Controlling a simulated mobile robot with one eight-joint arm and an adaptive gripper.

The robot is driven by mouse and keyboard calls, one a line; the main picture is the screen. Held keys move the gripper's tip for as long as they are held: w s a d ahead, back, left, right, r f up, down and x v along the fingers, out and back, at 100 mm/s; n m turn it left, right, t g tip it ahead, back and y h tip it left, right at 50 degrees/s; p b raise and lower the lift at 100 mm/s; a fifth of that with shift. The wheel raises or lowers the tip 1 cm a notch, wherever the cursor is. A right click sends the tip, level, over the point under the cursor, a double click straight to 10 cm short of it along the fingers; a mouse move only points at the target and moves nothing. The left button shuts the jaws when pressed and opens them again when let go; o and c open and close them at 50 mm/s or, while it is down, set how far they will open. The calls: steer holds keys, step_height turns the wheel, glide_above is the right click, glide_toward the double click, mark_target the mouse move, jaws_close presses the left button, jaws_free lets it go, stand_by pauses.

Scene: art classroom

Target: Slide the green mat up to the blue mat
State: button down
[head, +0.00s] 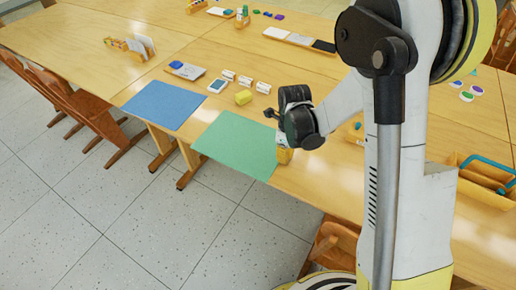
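The green mat (236,145) lies flat on the wooden table, along its front edge. The blue mat (163,104) lies flat to its left along the same edge. A narrow strip of bare wood separates the two mats. My gripper (283,137) is low over the right side of the green mat, at the end of my arm. Its dark wrist hides the fingers, so I cannot tell whether they are open or shut, or whether they touch the mat.
A yellow block (243,97) and several small white items stand behind the mats. A wooden box (482,188) is at the right. Wooden chairs (85,105) stand along the table's left front.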

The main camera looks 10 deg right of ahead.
mark_target(266, 152)
steer(key=shift+w+a, duration=0.8)
steer(key=shift+a, duration=0.35)
steer(key=shift+w+a, duration=0.75)
steer(key=shift+a, duration=0.45)
steer(key=shift+w+a, duration=0.8)
steer(key=shift+a, duration=0.35)
stand_by(2.9)
steer(key=shift+d, duration=0.1)
steer(key=shift+s+d, duration=0.3)
steer(key=shift+d, duration=0.05)
steer(key=shift+r, duration=0.1)
steer(key=shift+r+p, duration=2)
steer(key=shift+r, duration=1.4)
